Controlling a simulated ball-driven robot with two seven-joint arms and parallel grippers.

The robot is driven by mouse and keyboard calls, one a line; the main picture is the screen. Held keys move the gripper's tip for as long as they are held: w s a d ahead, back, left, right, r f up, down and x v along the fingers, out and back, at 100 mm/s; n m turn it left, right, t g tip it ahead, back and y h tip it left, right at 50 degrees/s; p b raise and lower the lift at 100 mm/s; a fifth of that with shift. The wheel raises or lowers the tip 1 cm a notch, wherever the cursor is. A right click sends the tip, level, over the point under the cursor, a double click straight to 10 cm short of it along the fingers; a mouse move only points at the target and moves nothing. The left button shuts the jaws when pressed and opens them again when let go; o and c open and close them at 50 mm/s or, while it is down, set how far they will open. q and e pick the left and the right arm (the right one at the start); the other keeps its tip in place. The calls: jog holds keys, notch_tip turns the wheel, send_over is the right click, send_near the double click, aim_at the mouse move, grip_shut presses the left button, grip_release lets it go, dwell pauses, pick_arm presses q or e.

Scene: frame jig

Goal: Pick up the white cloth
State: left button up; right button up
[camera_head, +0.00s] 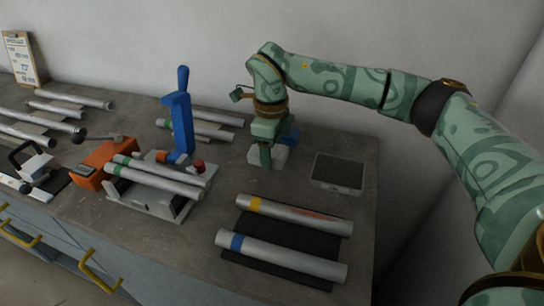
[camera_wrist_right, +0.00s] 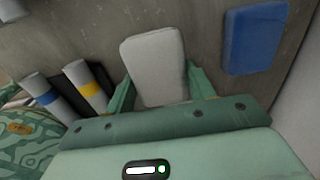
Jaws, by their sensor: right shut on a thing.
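The white cloth (camera_wrist_right: 153,62) is a folded, rounded block between the two fingers of my right gripper (camera_wrist_right: 160,88) in the right wrist view. In the head view my right gripper (camera_head: 266,158) points down at the back of the bench, and the cloth (camera_head: 281,156) shows pale on both sides of the finger. The right gripper is shut on the cloth. I cannot tell whether the cloth touches the bench. My left gripper is not in view.
A blue block (camera_head: 291,136) lies just behind the cloth. A flat grey device (camera_head: 338,171) is to its right. Tubes with yellow (camera_head: 295,215) and blue (camera_head: 280,255) bands lie in front on a dark mat. A blue-handled clamp jig (camera_head: 180,125) stands left.

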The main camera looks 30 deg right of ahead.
jog(key=s+a+r+p, duration=0.3)
jog(key=s+a+r, duration=0.4)
jog(key=a+r, duration=0.2)
jog(key=a, duration=0.2)
jog(key=shift+s+a+r, duration=0.35)
jog(key=shift+s+r, duration=0.05)
jog(key=o, duration=0.4)
jog(key=c, duration=0.3)
